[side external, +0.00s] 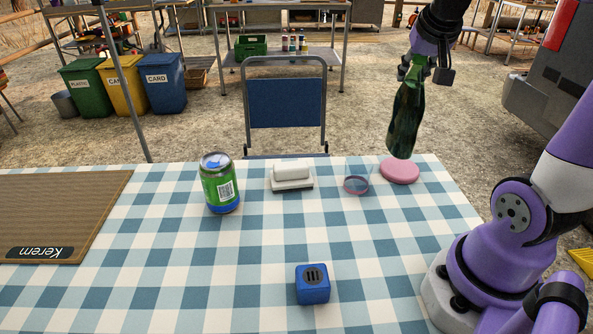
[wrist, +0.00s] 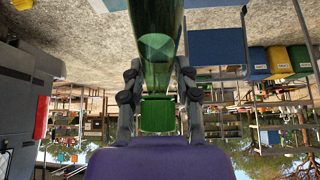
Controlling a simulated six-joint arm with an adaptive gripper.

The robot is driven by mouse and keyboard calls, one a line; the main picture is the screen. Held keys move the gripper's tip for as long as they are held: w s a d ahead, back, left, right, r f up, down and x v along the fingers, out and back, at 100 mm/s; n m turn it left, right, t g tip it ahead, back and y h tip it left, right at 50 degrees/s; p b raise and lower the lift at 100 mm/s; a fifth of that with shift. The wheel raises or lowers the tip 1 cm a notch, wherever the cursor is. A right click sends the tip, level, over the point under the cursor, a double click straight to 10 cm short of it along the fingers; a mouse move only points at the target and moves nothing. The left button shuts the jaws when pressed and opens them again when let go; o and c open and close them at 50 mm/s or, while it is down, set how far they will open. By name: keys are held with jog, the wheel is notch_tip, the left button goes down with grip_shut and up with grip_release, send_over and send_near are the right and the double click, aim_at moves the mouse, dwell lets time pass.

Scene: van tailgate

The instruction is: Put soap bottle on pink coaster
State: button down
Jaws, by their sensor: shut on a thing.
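A dark green bottle (side external: 405,120), the only bottle I see at the table, hangs slightly tilted, base down, from my gripper (side external: 417,70). My gripper is shut on its upper part. In the wrist view the bottle (wrist: 157,50) runs between the two fingers (wrist: 159,95) and past the top edge. The round pink coaster (side external: 400,172) lies flat near the far right of the checked table, with nothing seen on it. The bottle's base appears just above the coaster's far edge in the side view; the exact gap is hard to tell.
A clear glass with a pinkish base (side external: 356,184) stands close left of the coaster. Further left are a white block on a white dish (side external: 291,177) and a green can (side external: 220,184). A blue cube (side external: 312,284) sits nearer, and a brown mat (side external: 60,215) lies far left.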

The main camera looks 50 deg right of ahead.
jog(key=shift+s+d+f, duration=0.15)
jog(key=shift+d+f, duration=0.25)
jog(key=shift+d, duration=0.2)
jog(key=shift+s+d+f, duration=0.15)
jog(key=shift+d+f, duration=0.2)
jog(key=shift+d, duration=0.25)
jog(key=shift+f, duration=2.05)
jog(key=c, duration=0.6)
grip_release()
jog(key=v, duration=1.1)
jog(key=a+f+n+y, duration=0.2)
jog(key=a+f+n, duration=0.2)
jog(key=a, duration=0.5)
jog(key=a+f+n+t+y, duration=0.1)
jog(key=a+f+n+y, duration=0.2)
jog(key=a, duration=0.6)
jog(key=f+n, duration=0.1)
jog(key=n, duration=0.1)
jog(key=shift+a+n, duration=0.35)
jog(key=shift+n, duration=0.05)
